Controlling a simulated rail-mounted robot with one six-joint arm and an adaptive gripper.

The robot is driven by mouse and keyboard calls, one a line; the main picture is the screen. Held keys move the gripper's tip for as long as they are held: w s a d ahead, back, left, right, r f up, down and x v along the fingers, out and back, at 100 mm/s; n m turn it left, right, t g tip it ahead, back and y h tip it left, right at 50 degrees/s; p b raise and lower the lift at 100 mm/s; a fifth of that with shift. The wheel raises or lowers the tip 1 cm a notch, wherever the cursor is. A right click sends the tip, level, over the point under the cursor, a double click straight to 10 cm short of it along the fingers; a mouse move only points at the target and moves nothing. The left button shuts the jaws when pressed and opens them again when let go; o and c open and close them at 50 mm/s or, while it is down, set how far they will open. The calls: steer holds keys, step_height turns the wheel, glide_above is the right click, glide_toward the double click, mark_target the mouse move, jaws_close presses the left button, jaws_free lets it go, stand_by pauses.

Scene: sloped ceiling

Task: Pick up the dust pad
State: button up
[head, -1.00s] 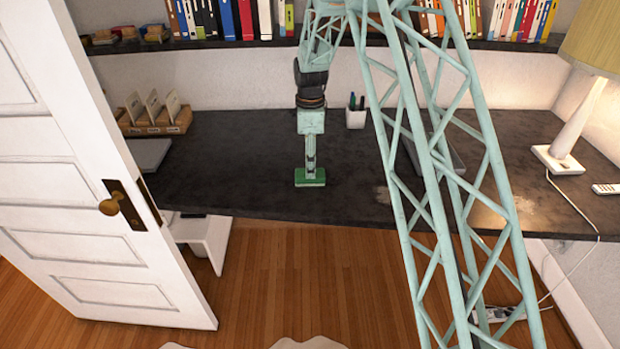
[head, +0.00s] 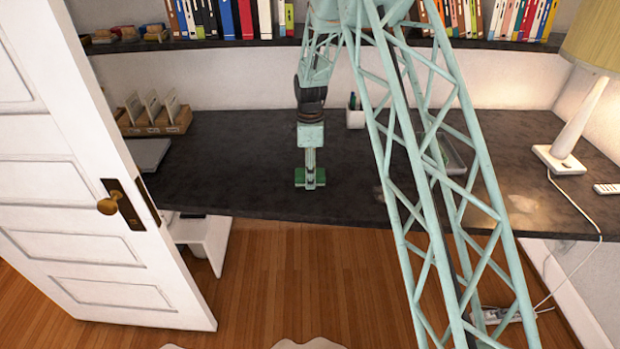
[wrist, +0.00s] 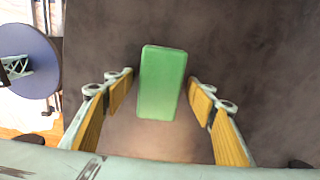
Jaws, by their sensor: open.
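The dust pad is a green block (wrist: 162,83) on the dark desk top. In the wrist view it lies between the two yellow-padded fingers of my gripper (wrist: 160,90), with a gap on both sides. In the head view the green pad (head: 300,176) shows near the desk's front edge. My gripper (head: 310,180) is right at it from above and covers part of it. My gripper is open and holds nothing.
The desk (head: 235,150) is clear around the pad. A pen cup (head: 355,116) and a tray (head: 448,152) stand behind to the right, a lamp (head: 572,130) far right. A card holder (head: 155,118) and a white door (head: 85,170) are on the left.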

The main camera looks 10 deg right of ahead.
steer(key=shift+c, duration=0.6)
steer(key=c, duration=0.9)
steer(key=shift+r, duration=0.15)
steer(key=shift+r+p, duration=0.4)
steer(key=shift+r, duration=1.25)
steer(key=s, duration=0.5)
steer(key=s+r, duration=0.1)
steer(key=s, duration=0.4)
steer(key=s+p, duration=0.1)
steer(key=s, duration=0.5)
steer(key=shift+r, duration=0.2)
steer(key=o, duration=0.4)
steer(key=shift+c, duration=1.1)
